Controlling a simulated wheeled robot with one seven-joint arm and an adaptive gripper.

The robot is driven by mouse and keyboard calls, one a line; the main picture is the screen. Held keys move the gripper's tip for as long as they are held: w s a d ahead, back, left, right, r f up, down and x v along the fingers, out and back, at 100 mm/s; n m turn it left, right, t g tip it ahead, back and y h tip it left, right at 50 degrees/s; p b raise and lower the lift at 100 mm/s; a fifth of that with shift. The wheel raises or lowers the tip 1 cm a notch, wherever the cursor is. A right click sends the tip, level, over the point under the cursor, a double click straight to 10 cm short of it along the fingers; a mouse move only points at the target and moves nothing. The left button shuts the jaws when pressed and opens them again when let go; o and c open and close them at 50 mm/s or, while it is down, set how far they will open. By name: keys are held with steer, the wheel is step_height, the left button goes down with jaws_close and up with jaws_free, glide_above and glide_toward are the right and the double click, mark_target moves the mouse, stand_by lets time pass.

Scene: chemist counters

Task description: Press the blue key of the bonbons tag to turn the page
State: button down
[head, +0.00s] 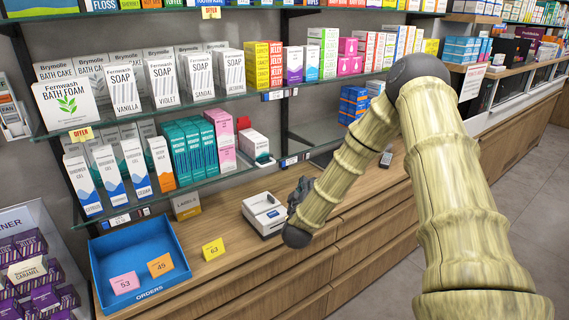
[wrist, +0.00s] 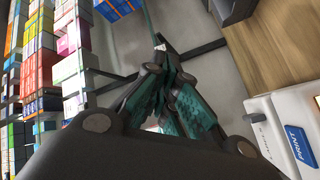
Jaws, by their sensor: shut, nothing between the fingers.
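Small electronic tags sit on the shelf edges in the head view: one on the upper shelf (head: 272,96), one at the lower shelf's right end (head: 289,161), and one at its left end (head: 120,220). Their print is too small to read, so I cannot tell which is the bonbons tag, and no blue key is clear on them. My gripper (head: 298,192) is above the wooden counter, right of the white printer, partly hidden by my arm. In the wrist view my gripper (wrist: 163,50) has its teal-padded fingers together and empty, pointing toward the shelving.
The white printer (head: 264,213) stands on the counter; its blue PRINT key (wrist: 299,145) shows in the wrist view. A blue orders tray (head: 107,247) with numbered cards and a yellow card (head: 213,249) lie left. Packed shelves (head: 215,175) overhang the counter. A dark handheld device (head: 386,158) lies farther right.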

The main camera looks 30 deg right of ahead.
mark_target(283, 164)
steer(key=shift+d+r, duration=0.25)
steer(key=shift+r, duration=0.05)
steer(key=shift+w, duration=0.15)
steer(key=w+b, duration=0.2)
steer(key=w, duration=0.6)
steer(key=shift+w+a, duration=0.25)
steer(key=shift+a, duration=0.15)
steer(key=shift+w+a, duration=0.1)
steer(key=shift+w, duration=0.8)
stand_by(2.4)
steer(key=shift+s, duration=0.9)
steer(key=shift+s, duration=0.1)
